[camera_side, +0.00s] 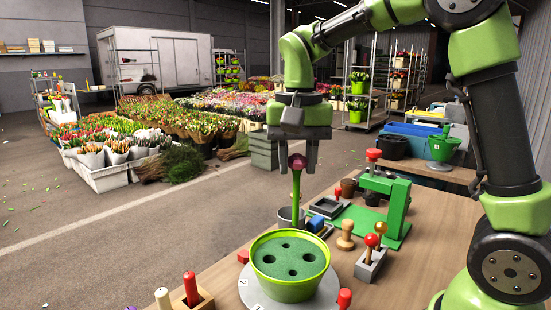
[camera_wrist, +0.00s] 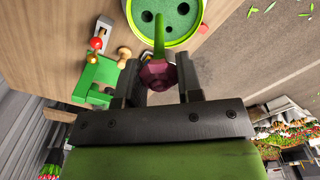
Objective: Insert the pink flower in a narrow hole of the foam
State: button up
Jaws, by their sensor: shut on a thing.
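My gripper (camera_side: 297,160) is shut on the pink flower (camera_side: 297,163), holding it by its dark pink head with the green stem (camera_side: 296,200) hanging down. The stem's lower end is close to the back rim of the pot in the side view; I cannot tell its exact height. The green foam (camera_side: 290,256) fills a light green pot (camera_side: 284,288) and has several dark holes of differing width. In the wrist view the flower head (camera_wrist: 158,75) sits between the fingers, and the stem points toward the foam (camera_wrist: 178,18).
The pot stands on a grey numbered disc (camera_side: 250,290). A green stand (camera_side: 392,212), a wooden knob (camera_side: 346,235), a grey block with red and yellow knobs (camera_side: 371,260) and a grey cup (camera_side: 287,218) stand close by. A red candle-like peg (camera_side: 191,288) stands front left.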

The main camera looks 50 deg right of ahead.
aim_at(295, 224)
jog(key=shift+f, duration=1.85)
jog(key=shift+f, duration=2.9)
jog(key=shift+f, duration=2.35)
jog(key=o, duration=1)
jog(key=shift+r, duration=0.1)
